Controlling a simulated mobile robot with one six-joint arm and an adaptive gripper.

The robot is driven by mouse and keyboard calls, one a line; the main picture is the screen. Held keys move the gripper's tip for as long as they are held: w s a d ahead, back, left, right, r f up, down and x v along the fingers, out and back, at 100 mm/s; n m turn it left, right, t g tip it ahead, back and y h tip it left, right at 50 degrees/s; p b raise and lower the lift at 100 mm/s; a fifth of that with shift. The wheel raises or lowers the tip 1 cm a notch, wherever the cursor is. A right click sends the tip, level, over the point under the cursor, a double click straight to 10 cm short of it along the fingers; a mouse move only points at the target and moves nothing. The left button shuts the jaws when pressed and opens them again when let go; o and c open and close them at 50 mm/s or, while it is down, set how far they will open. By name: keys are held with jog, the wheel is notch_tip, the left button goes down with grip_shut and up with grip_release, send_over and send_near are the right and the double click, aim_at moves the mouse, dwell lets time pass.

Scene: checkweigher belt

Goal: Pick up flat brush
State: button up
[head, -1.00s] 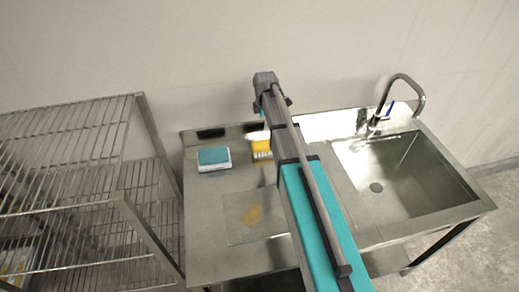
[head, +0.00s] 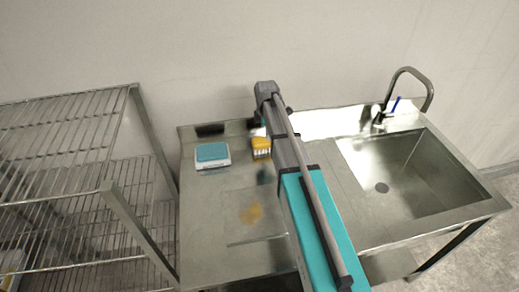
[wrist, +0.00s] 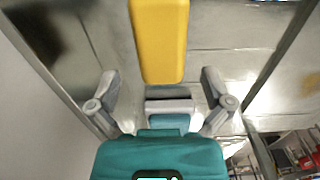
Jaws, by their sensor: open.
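The flat brush is most likely the yellow block with white, bristle-like lower part (head: 261,147), standing on the steel counter just left of my arm in the head view. In the wrist view its yellow body (wrist: 160,40) lies straight ahead, in line with the gap between my fingers. My gripper (wrist: 160,80) is open and empty, with one finger on each side of that line. I cannot tell how much gap is left between the fingertips and the brush. In the head view my arm hides the gripper.
A teal-topped white item (head: 212,155) sits left of the brush. A pale square with an orange-brown stain (head: 255,216) lies nearer on the counter (head: 200,250). A sink (head: 410,180) with a tap is at right. A wire rack (head: 60,170) stands at left.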

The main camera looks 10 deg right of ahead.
aim_at(265, 143)
jog(key=shift+f+b, duration=0.3)
jog(key=shift+f, duration=0.2)
jog(key=shift+f+b, duration=2.6)
jog(key=c, duration=1)
